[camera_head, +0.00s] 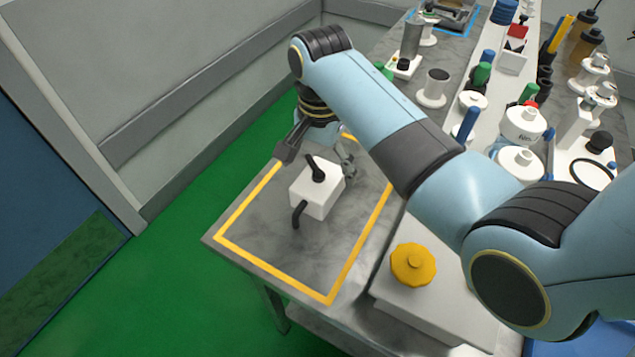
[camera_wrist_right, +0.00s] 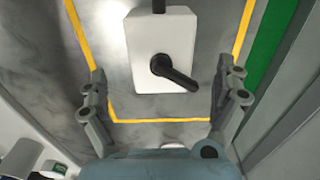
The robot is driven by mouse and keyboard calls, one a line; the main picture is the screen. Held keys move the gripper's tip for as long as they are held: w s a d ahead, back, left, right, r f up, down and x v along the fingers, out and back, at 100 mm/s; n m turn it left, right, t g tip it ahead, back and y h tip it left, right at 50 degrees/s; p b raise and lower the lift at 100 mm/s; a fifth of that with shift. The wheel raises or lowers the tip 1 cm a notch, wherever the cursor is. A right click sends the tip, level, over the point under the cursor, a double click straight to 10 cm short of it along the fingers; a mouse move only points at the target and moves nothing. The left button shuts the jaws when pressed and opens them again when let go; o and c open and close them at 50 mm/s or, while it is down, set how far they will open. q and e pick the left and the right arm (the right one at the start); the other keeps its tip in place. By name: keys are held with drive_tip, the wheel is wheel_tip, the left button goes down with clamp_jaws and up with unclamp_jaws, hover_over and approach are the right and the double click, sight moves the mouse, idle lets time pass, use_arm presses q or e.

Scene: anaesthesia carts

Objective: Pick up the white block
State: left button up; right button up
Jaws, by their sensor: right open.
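The white block (camera_head: 318,193) stands on the grey table inside a yellow taped outline (camera_head: 285,284) in the head view. It has a black lever on top and a black curved piece at its front side. My right gripper (camera_head: 322,157) is at the block's far side, its fingers spread. In the right wrist view the white block (camera_wrist_right: 161,60) lies ahead of and between the open fingers of my right gripper (camera_wrist_right: 165,95). The fingers look apart from the block. My left gripper is not in view.
A yellow knob (camera_head: 413,264) sits on a pale box beside the outlined area. Bottles, a white cylinder (camera_head: 433,88) and other equipment crowd the bench at right. Green floor (camera_head: 190,230) lies left of the table edge.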

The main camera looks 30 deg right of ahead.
drive_tip(key=shift+f, duration=0.8)
drive_tip(key=f, duration=0.3)
drive_tip(key=shift+s+a+f, duration=0.1)
drive_tip(key=shift+a+f, duration=0.15)
drive_tip(key=shift+f, duration=0.5)
drive_tip(key=shift+c, duration=0.3)
drive_tip(key=c, duration=0.4)
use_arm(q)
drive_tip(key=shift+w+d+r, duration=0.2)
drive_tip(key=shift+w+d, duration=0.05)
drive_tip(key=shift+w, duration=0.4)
use_arm(e)
drive_tip(key=c, duration=0.9)
